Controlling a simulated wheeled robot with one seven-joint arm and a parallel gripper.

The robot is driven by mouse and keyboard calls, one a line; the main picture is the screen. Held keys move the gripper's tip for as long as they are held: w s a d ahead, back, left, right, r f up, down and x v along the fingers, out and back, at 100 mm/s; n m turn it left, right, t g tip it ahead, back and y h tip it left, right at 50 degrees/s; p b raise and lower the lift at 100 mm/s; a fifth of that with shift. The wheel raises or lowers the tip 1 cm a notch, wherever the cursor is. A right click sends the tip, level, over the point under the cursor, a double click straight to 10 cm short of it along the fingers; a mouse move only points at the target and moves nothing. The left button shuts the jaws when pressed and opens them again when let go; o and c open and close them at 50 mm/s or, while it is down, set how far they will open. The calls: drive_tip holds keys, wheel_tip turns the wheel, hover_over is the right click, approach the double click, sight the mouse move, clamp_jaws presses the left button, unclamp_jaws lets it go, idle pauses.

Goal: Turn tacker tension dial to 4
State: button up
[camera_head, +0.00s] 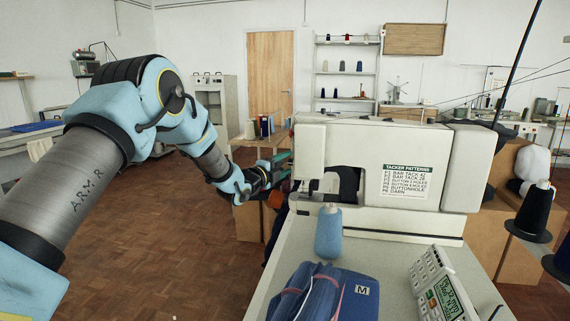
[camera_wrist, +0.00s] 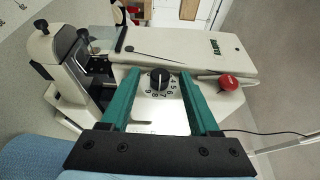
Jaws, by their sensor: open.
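The tacker (camera_head: 385,150) is a cream sewing machine on a worktable, and its body also shows in the wrist view (camera_wrist: 180,48). Its tension dial (camera_wrist: 159,78) is a black round knob on a pale plate with printed numbers around it. Digits from about 4 to 9 can be read; the knob's setting is too small to tell. My gripper (camera_wrist: 158,74) is open, with its green fingers on either side of the dial and apart from it. In the head view my gripper (camera_head: 279,166) is at the machine's left end, and the dial is hidden.
A red knob (camera_wrist: 228,82) sits right of the dial, close to the right finger. The wooden floor on the left is clear.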

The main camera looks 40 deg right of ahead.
clamp_jaws()
idle(0.4)
drive_tip(key=shift+r, duration=0.1)
drive_tip(key=n+y+p, duration=0.1)
drive_tip(key=y, duration=0.2)
drive_tip(key=shift+r+g+p, duration=0.15)
drive_tip(key=shift+g+p, duration=0.15)
drive_tip(key=shift+p, duration=0.1)
unclamp_jaws()
drive_tip(key=b+v, duration=0.4)
drive_tip(key=v, duration=0.7)
